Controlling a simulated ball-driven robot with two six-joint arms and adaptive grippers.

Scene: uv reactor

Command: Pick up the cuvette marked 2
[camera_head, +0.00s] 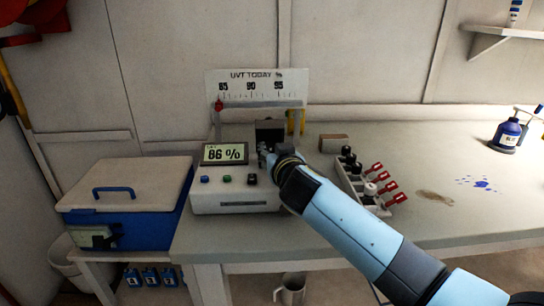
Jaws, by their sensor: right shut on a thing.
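My right gripper (266,152) reaches in from the lower right to the back right of the white meter (236,201), just in front of a dark upright block (269,133) on it. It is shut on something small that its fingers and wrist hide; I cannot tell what. A white rack (352,182) on the bench to the right holds small pieces with dark knobs (346,150), one pale knob (370,189) and several red tags (377,167). No number 2 on a cuvette is readable. My left gripper is not in view.
The meter's screen (225,153) reads 86 %. A scale board (256,88) stands behind it. A blue cooler with a pale lid (128,182) is at left. A blue bottle (506,134) stands at right, near blue spots and a brown stain (435,197). The front bench right of the meter is mostly clear.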

